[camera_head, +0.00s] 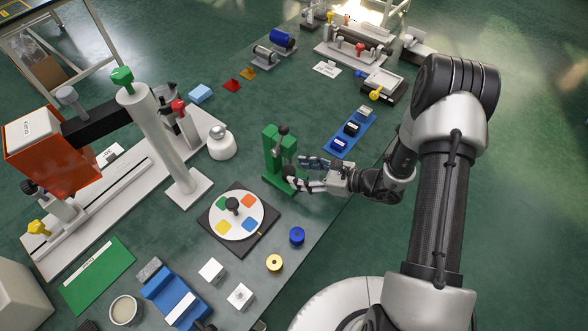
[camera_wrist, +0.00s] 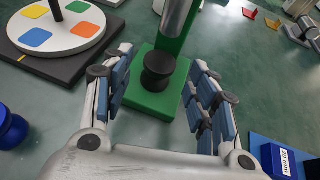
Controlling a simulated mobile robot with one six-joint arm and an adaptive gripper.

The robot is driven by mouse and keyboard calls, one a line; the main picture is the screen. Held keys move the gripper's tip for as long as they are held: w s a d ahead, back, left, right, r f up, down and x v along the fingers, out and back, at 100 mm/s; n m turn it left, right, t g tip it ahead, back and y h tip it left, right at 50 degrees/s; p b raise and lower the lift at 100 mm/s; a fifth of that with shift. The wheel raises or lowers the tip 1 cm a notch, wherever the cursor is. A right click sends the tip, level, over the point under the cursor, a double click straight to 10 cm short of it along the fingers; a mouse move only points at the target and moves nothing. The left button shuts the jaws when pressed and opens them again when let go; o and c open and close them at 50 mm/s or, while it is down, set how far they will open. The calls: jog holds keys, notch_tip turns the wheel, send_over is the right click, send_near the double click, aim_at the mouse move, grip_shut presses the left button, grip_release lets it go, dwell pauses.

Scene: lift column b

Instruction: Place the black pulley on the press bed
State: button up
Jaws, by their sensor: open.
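The black pulley (camera_wrist: 157,70) stands upright on the green press bed (camera_wrist: 140,102), in front of the press column. In the head view the pulley (camera_head: 289,170) is a small dark shape on the green press (camera_head: 280,155), partly covered by my fingers. My gripper (camera_head: 297,173) is open and reaches in from the right, low over the bed. In the wrist view the open fingers (camera_wrist: 160,62) stand on either side of the pulley, with gaps between them and it.
The round turntable with coloured patches (camera_head: 236,214) is left of the press. A blue tray of blocks (camera_head: 350,134) lies behind right. A white-capped weight (camera_head: 221,143) stands left.

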jog(key=p+v, duration=0.2)
jog(key=v, duration=0.6)
jog(key=s+a+r+n+g+h, duration=0.1)
jog(key=s+r+n+g, duration=0.1)
jog(key=s+r+n, duration=0.3)
jog(key=s+a+r+n+g+h, duration=0.1)
jog(key=a+r+n+g, duration=0.15)
jog(key=r, duration=0.45)
jog(key=s+a+r+n+g+h, duration=0.1)
jog(key=s+r+n, duration=0.2)
jog(key=r+n, duration=0.15)
jog(key=s+d+r+n+t+h, duration=0.4)
jog(key=s+d+r+n+h, duration=0.5)
jog(key=s+r+n, duration=0.2)
notch_tip(320, 180, up, 2)
jog(key=shift+s+r+t, duration=0.2)
jog(key=shift+s+t, duration=0.15)
jog(key=shift+s, duration=0.35)
